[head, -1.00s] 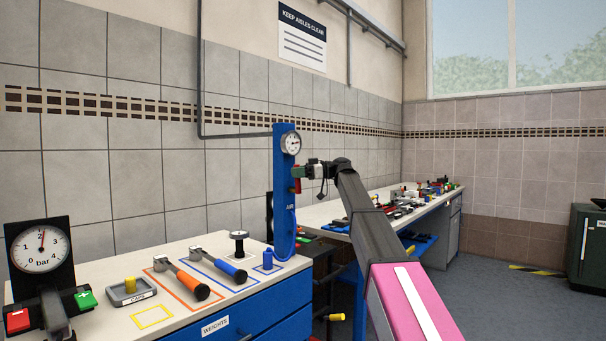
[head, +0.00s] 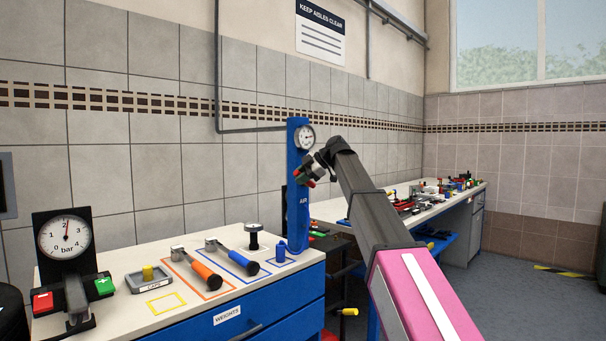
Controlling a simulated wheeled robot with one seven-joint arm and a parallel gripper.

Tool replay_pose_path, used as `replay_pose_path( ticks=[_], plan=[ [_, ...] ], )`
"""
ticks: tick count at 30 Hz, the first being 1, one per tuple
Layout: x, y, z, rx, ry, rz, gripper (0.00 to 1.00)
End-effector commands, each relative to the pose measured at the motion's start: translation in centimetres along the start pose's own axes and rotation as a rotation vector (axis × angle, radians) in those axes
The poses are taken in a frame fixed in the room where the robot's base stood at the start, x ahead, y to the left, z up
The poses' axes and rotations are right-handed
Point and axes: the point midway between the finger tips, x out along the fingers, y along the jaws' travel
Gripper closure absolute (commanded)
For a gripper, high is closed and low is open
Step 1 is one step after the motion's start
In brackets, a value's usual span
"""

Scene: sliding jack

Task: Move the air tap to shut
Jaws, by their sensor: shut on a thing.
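The blue air post (head: 294,228), lettered AIR, stands at the back right corner of the near bench with a round dial (head: 305,137) at its top. The red tap handle (head: 311,183) shows in front of the post, below the dial, slanting and partly covered by my gripper. My gripper (head: 306,175) is at the handle and shut on it, its wrist tilted. The fingertips are small and partly hidden, so the exact grip on the handle is hard to see.
A farther bench (head: 328,210) with many small parts lies behind my arm.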

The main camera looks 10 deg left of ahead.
Motion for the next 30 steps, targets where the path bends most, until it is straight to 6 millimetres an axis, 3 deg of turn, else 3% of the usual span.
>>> replay_pose_path(
  ticks=[15,30],
  plan=[
    [2.1,-2.3,0.6,-0.301,-0.301,0.0,1.0],
    [2.7,-2.8,1.2,-0.404,-0.405,-0.001,1.0]
  ],
)
